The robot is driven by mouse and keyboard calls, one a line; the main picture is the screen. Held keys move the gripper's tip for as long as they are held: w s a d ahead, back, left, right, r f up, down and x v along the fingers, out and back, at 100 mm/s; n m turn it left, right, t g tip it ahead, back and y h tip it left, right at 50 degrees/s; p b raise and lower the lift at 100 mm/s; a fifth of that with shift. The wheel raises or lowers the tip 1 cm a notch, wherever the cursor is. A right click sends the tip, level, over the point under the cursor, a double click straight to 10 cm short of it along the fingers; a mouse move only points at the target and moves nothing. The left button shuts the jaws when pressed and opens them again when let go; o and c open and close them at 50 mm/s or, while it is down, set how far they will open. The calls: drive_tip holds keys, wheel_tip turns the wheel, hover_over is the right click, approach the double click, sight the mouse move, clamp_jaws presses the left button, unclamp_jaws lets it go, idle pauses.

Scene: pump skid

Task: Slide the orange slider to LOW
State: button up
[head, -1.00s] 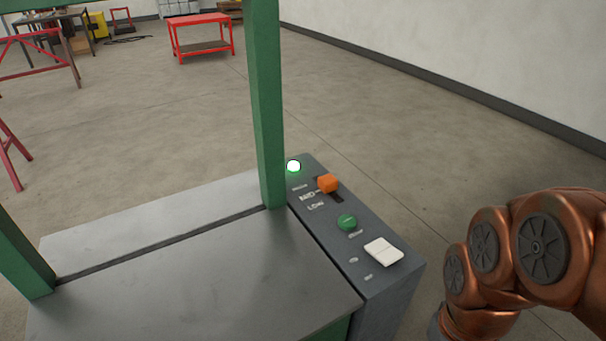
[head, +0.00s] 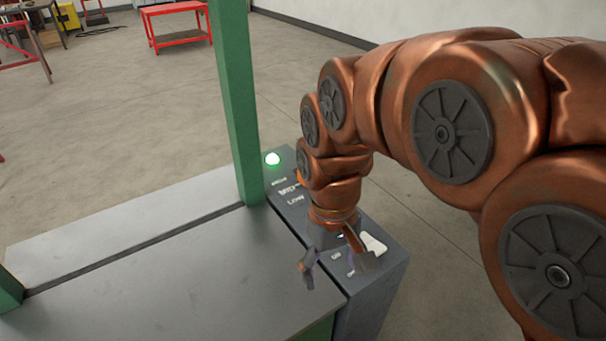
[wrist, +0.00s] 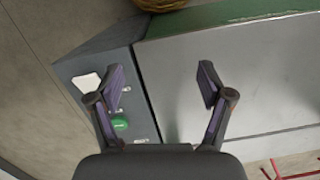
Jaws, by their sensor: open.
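The orange slider (head: 299,178) sits on the grey control panel (head: 378,295). Only a sliver of it shows in the head view, because my arm covers the rest. The printed LOW label (head: 296,201) shows left of my wrist, below the MID label. My gripper (head: 335,268) is open and empty, fingers pointing down over the near end of the panel, nearer the camera than the slider. In the wrist view my open gripper (wrist: 161,78) has the green button (wrist: 120,122) and white rocker switch (wrist: 88,82) near its left finger. The slider is not visible there.
A green upright post (head: 232,100) stands beside the panel on the left. A flat metal top (head: 190,270) lies left of the panel. Open floor lies beyond; a red table (head: 178,25) is far off.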

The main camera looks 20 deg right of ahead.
drive_tip(key=shift+n+t, duration=0.8)
drive_tip(key=shift+n, duration=0.1)
drive_tip(key=w+d+f+b, duration=0.1)
drive_tip(key=w+d, duration=0.3)
drive_tip(key=w, duration=0.9)
drive_tip(key=w+d+f+b, duration=0.1)
drive_tip(key=w+d+f, duration=0.2)
drive_tip(key=w, duration=1.1)
drive_tip(key=w+d+f+b, duration=0.1)
drive_tip(key=w+d, duration=0.4)
drive_tip(key=w, duration=0.8)
drive_tip(key=shift+w+d+f, duration=0.15)
drive_tip(key=shift+d+f, duration=0.25)
drive_tip(key=shift+f, duration=0.15)
drive_tip(key=shift+w+d+f, duration=0.3)
drive_tip(key=shift+w+f, duration=0.15)
drive_tip(key=shift+f+p, duration=0.45)
drive_tip(key=shift+f, duration=3.4)
drive_tip(key=shift+c, duration=0.4)
clamp_jaws()
